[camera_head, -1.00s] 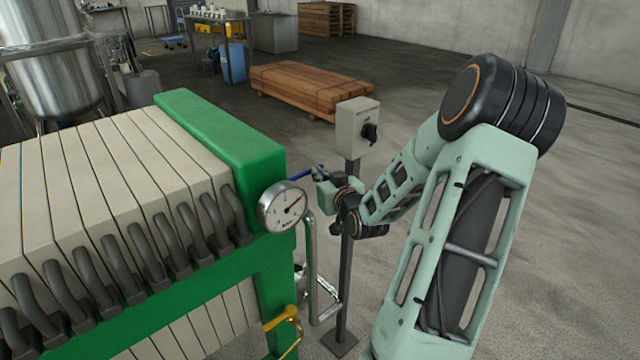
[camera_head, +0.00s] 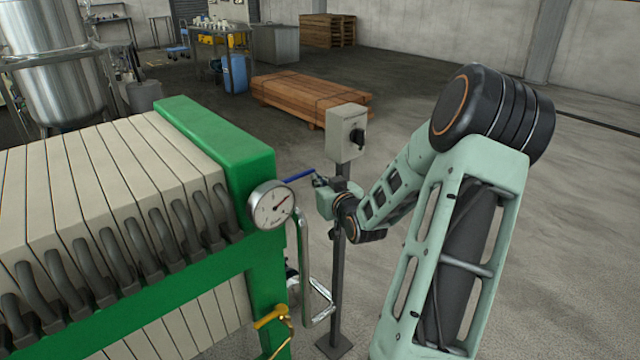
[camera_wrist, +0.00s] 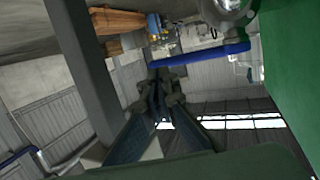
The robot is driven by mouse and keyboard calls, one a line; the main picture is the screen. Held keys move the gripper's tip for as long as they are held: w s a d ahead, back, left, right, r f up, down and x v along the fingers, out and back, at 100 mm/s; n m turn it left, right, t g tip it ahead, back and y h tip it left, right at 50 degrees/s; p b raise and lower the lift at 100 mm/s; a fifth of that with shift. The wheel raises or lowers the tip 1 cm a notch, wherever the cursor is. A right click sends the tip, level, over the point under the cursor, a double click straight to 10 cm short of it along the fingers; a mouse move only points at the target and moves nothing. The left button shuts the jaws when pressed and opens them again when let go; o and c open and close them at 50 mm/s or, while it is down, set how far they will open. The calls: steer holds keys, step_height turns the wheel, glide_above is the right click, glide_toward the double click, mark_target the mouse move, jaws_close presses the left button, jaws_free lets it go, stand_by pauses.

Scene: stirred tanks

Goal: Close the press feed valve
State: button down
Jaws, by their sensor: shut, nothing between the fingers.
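A blue lever handle (camera_head: 300,175) sticks out to the right from behind the green press frame, beside the pressure gauge. It is most likely the press feed valve's handle; the valve body is hidden behind the frame. My gripper (camera_head: 318,181) is at the lever's outer end. In the wrist view the blue lever (camera_wrist: 205,58) runs across the picture just beyond my gripper's fingertips (camera_wrist: 162,76). The fingers are together and empty, with the lever outside them. I cannot tell whether they touch it.
The green press frame (camera_head: 215,140) stands close left of my gripper, with a round gauge (camera_head: 270,204) on its corner. A grey switch box (camera_head: 346,132) on a post stands right behind my gripper. A yellow-handled valve (camera_head: 270,318) is lower down. The floor at right is open.

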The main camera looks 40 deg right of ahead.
steer(key=s+r+p, duration=0.1)
steer(key=s+r, duration=0.1)
steer(key=s, duration=0.8)
steer(key=shift+s+d+p, duration=0.15)
steer(key=shift+d+p, duration=0.2)
